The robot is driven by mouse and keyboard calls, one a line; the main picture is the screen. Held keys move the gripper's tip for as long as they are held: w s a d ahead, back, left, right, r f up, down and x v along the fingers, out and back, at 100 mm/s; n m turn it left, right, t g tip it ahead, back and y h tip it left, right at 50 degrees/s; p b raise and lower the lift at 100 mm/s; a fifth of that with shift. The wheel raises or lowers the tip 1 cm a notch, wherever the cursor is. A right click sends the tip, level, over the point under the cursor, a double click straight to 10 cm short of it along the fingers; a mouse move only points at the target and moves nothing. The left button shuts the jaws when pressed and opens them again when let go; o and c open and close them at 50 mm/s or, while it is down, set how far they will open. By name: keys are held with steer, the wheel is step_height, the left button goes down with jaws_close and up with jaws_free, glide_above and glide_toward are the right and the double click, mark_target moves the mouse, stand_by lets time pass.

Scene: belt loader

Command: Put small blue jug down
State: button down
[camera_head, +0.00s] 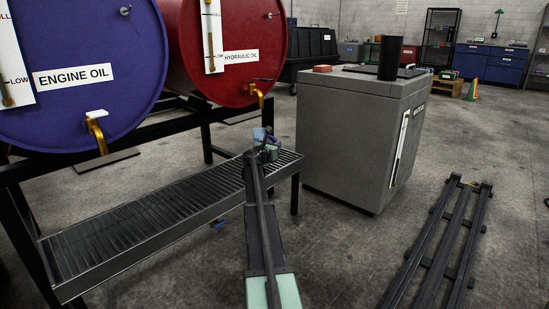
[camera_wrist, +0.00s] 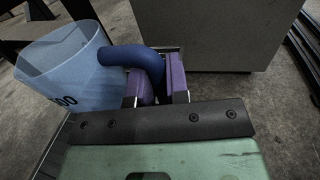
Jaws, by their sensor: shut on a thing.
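The small blue jug (camera_wrist: 62,68) is a pale, translucent blue container with a darker blue handle (camera_wrist: 140,57) and a dark marking that ends in "00". In the wrist view my gripper (camera_wrist: 160,82) is shut on the handle, with its purple fingers on either side. In the head view the jug (camera_head: 259,134) shows small at the end of my arm, above the right end of the slatted drip tray (camera_head: 165,217). My gripper (camera_head: 266,151) partly hides it there. I cannot tell whether the jug touches the tray. What is inside the jug cannot be made out.
A blue engine oil drum (camera_head: 75,115) and a red hydraulic oil drum (camera_head: 225,70) lie on a black rack, with taps over the tray. A grey cabinet (camera_head: 345,140) stands right of the tray. Dark rails (camera_head: 440,240) lie on the floor at right.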

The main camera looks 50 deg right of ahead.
step_height(320, 180, down, 2)
steer(key=shift+f+b, duration=0.15)
steer(key=shift+b, duration=0.15)
steer(key=shift+r+p, duration=0.3)
steer(key=shift+r, duration=0.05)
steer(key=c, duration=1.1)
jaws_free()
steer(key=s+a, duration=0.1)
steer(key=a, duration=1.1)
steer(key=shift+s+a, duration=0.1)
